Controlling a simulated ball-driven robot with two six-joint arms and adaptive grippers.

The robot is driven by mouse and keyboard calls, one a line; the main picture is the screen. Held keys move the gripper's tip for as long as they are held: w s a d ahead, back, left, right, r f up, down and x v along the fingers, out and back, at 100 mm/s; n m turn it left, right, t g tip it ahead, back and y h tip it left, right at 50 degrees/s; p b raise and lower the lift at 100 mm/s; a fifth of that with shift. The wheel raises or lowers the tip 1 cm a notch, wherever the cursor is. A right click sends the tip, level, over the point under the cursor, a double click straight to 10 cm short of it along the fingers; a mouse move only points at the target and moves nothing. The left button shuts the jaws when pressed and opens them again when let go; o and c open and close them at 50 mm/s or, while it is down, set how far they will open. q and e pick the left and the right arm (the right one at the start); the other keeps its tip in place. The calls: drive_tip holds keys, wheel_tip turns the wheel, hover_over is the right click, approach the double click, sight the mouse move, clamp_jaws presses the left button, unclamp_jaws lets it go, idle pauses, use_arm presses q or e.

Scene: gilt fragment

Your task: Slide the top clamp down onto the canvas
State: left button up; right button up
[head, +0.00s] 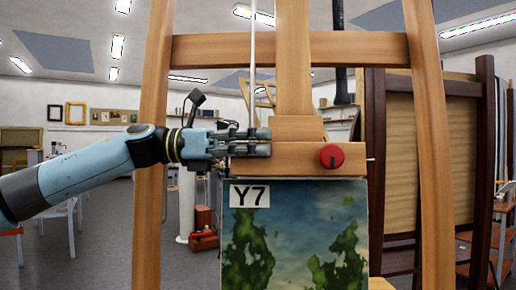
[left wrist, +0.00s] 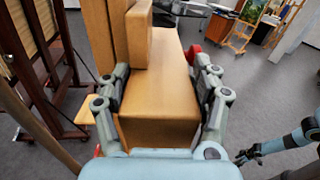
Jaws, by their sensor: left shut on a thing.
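The top clamp (head: 295,160) is a wooden block with a red knob (head: 331,156) on the easel's central mast. My left gripper (head: 262,143) is shut on the clamp's left end. In the left wrist view its fingers (left wrist: 160,100) lie along both sides of the clamp (left wrist: 160,95). The canvas (head: 295,240), a blue and green painting with a Y7 label, stands upright directly below the clamp. Their edges look very close in the head view; I cannot tell whether they touch. My right gripper (left wrist: 244,157) shows small and dark in the left wrist view.
The easel's wooden side posts (head: 153,150) flank the canvas, with a crossbar (head: 215,48) above the clamp. A dark easel (head: 376,150) stands behind to the right. A red box (head: 204,220) is on the floor behind at left.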

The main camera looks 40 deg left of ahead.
use_arm(q)
drive_tip(key=o, duration=1.6)
drive_tip(key=shift+o, duration=0.2)
drive_tip(key=shift+r, duration=0.15)
wheel_tip(320, 180, up, 10)
drive_tip(key=shift+f, duration=0.1)
drive_tip(key=shift+f, duration=0.1)
